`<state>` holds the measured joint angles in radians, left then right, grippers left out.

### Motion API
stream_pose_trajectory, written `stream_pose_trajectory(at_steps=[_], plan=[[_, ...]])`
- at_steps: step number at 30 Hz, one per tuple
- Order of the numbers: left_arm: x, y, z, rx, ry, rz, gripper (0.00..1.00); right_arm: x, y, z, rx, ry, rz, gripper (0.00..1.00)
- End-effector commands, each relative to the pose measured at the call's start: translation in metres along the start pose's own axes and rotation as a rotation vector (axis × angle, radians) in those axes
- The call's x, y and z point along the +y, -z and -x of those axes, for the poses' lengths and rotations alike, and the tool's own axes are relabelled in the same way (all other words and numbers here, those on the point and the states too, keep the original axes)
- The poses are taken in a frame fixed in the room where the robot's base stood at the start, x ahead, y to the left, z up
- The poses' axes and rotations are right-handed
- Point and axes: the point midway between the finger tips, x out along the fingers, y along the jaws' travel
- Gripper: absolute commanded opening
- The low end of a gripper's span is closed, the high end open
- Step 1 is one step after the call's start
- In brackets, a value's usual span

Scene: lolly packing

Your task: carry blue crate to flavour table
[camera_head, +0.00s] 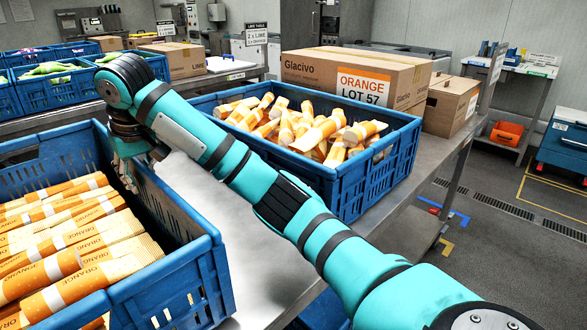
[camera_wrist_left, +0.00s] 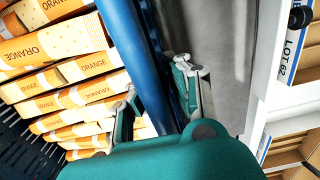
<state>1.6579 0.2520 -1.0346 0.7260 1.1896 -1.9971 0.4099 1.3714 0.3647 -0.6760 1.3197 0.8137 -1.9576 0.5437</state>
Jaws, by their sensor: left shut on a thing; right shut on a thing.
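The blue crate (camera_head: 183,282) is at the lower left of the head view, filled with orange-and-white printed lolly packs (camera_head: 75,235). My right gripper (camera_head: 129,172) is shut on the crate's right-hand wall; the wrist partly hides its fingers. In the left wrist view, the crate's blue wall (camera_wrist_left: 146,55) runs between the fingers of my left gripper (camera_wrist_left: 158,92), which is shut on it. Orange packs lie inside, left of that wall. My left gripper is outside the head view.
A metal table (camera_head: 262,262) holds a second blue crate (camera_head: 350,190) of loose orange packs, beside my right arm. Behind it stands a cardboard box (camera_head: 310,70) labelled orange. More blue crates (camera_head: 50,95) stand at the back left. Open floor (camera_head: 500,240) lies to the right.

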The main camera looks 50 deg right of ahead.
Motion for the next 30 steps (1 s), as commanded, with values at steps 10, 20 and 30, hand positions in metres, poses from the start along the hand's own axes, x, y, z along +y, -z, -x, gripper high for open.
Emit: stream_pose_trajectory(at_steps=[10,20,30], plan=[[-0.003,0.0,-0.012,-0.002,0.004,0.005,0.3,0.003,-0.004,-0.011,-0.001,-0.005,-0.005,0.3],[-0.001,0.0,-0.011,0.0,0.001,0.002,0.37,0.001,-0.004,-0.011,0.0,-0.002,-0.001,0.37],[-0.001,0.0,0.04,0.003,0.004,0.005,0.37,0.0,-0.004,-0.011,0.0,-0.001,0.0,0.37]])
